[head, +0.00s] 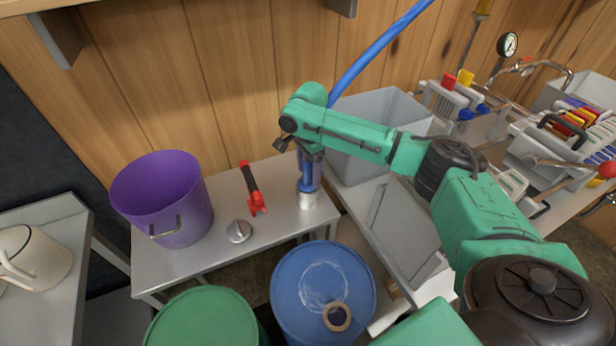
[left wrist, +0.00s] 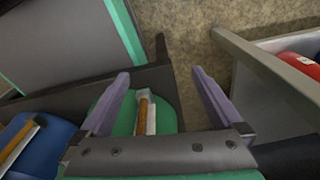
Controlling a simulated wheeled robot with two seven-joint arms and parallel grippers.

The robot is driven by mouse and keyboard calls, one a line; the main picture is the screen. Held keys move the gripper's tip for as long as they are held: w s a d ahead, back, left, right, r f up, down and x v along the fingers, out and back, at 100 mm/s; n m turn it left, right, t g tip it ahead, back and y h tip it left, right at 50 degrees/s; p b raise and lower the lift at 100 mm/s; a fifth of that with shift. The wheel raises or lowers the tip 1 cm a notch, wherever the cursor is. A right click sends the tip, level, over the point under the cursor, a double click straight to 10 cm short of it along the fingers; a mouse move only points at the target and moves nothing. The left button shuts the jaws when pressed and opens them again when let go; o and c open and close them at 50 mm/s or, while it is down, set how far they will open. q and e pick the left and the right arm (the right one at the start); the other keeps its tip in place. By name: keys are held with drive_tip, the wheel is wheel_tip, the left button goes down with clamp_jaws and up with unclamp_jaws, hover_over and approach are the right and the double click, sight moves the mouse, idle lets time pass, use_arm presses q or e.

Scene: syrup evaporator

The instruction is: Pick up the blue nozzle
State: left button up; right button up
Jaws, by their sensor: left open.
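The blue nozzle (head: 307,180) stands upright on the steel table, with a pale metal lower end at the tabletop. A blue hose (head: 375,48) runs up behind my arm; where it joins the nozzle is hidden. My right gripper (head: 312,158) points down at the nozzle's upper part, overlapping it in the head view. Its fingers are small and partly hidden, so I cannot tell whether they grip it. My left gripper (left wrist: 160,85) shows only in the left wrist view, open, with a wooden-handled tool (left wrist: 146,113) visible beyond and between its fingers.
On the steel table (head: 200,265) are a purple bucket (head: 185,205), a red-and-black tool (head: 253,190) and a grey knob-like piece (head: 238,231). A grey bin (head: 370,120) stands right of the nozzle. Blue (head: 290,290) and green (head: 200,320) barrels stand in front.

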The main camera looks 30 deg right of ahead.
clamp_jaws()
drive_tip(key=shift+r, duration=0.15)
wheel_tip(320, 180, up, 14)
drive_tip(key=shift+w+r+b, duration=0.1)
drive_tip(key=shift+b, duration=0.25)
wheel_tip(320, 180, up, 6)
drive_tip(key=shift+f+p, duration=0.2)
drive_tip(key=shift+p, duration=0.9)
